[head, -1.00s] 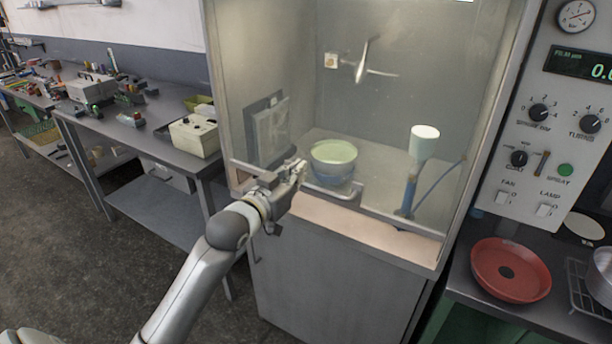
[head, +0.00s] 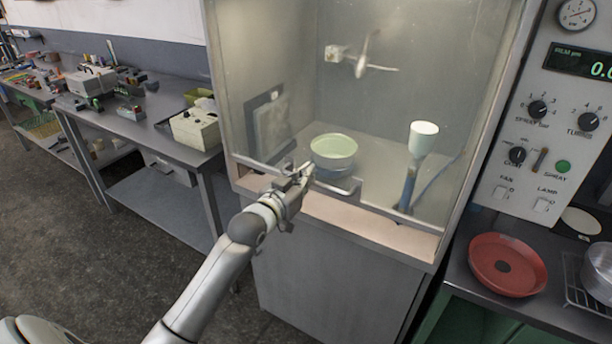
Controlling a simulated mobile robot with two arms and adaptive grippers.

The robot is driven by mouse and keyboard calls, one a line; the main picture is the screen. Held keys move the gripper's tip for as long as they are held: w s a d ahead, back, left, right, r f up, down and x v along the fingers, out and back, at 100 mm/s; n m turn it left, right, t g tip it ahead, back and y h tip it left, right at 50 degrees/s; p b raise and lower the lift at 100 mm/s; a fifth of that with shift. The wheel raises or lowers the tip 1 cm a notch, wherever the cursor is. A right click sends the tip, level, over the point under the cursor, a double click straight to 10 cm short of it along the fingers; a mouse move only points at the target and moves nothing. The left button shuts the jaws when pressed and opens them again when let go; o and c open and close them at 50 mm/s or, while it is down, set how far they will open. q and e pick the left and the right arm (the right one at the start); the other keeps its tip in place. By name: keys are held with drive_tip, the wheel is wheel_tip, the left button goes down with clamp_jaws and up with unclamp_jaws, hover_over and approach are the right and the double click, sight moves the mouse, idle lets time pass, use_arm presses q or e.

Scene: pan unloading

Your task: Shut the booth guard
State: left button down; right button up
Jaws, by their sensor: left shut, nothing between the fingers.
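The booth guard (head: 300,110) is a clear panel across the booth front. A metal rail (head: 395,216) with a bar handle (head: 342,192) runs along its bottom, just above the beige front sill (head: 385,235). I cannot tell whether a small gap stays between rail and sill. My left gripper (head: 308,170) is shut and empty. It is at the rail, just left of the handle; contact is unclear. Behind the guard are a pale green pan (head: 334,148), a white cup (head: 424,139) on a blue stand, and a propeller-like part (head: 362,62). My right gripper is not in view.
A control panel (head: 540,140) with knobs and switches stands right of the booth. Below it, a red pan (head: 506,264) lies on a bench beside a wire rack. At left, a grey bench (head: 155,125) carries boxes and tools. Floor is open at lower left.

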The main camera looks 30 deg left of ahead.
use_arm(q)
wheel_tip(320, 180, down, 10)
drive_tip(key=b, duration=0.5)
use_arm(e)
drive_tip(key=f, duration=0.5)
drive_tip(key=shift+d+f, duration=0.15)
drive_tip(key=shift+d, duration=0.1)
